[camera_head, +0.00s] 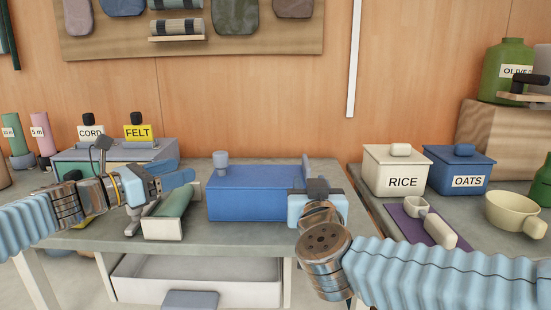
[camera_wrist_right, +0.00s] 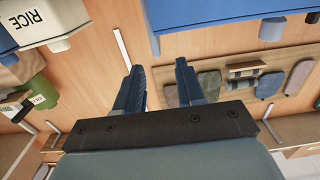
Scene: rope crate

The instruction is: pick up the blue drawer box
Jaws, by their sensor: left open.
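The blue drawer box (camera_head: 250,207) sits on the grey table in the middle, with a grey-blue knob (camera_head: 220,158) at its far left. Its edge also shows at the top of the right wrist view (camera_wrist_right: 225,12). My left gripper (camera_head: 180,172) is open and empty to the left of the box, above a green roll. My right gripper (camera_head: 311,190) is at the box's right end and hides part of that end. In the wrist view its two fingers (camera_wrist_right: 157,78) are apart with nothing between them. I cannot tell whether it touches the box.
A green roll with pale ends (camera_head: 170,215) lies close left of the box. CORD and FELT containers (camera_head: 115,150) stand behind it. A white open drawer (camera_head: 240,290) is below the tabletop. RICE (camera_head: 398,172) and OATS (camera_head: 460,169) boxes stand on the right table.

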